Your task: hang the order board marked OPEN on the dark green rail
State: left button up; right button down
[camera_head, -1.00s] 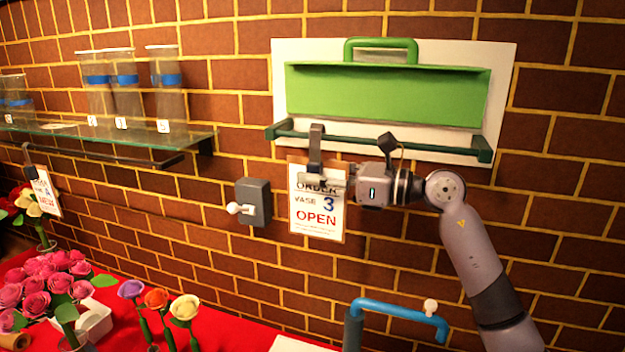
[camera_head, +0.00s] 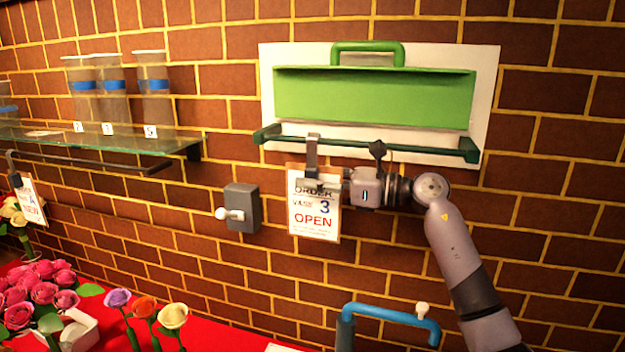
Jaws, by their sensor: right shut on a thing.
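The order board (camera_head: 314,222) is a white card reading ORDER, VASE 3 and OPEN, with a grey hook (camera_head: 312,152) at its top. My right gripper (camera_head: 325,187) is shut on the board at its upper part, coming in from the right. The dark green rail (camera_head: 400,149) runs across under the bright green box on the wall. The hook's top overlaps the rail near its left end; I cannot tell whether it rests on the rail or is in front of it. The board hangs upright below the rail. My left gripper is not in view.
A grey switch box (camera_head: 245,207) with a white knob is on the wall left of the board. A glass shelf (camera_head: 100,140) with vases is at the left. A blue handle (camera_head: 390,312) stands below. Flowers (camera_head: 40,290) stand on the red table (camera_head: 220,328).

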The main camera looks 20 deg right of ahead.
dwell(0.3)
jog(key=c, duration=1.3)
grip_release()
jog(key=v, duration=1.2)
jog(key=shift+s, duration=0.1)
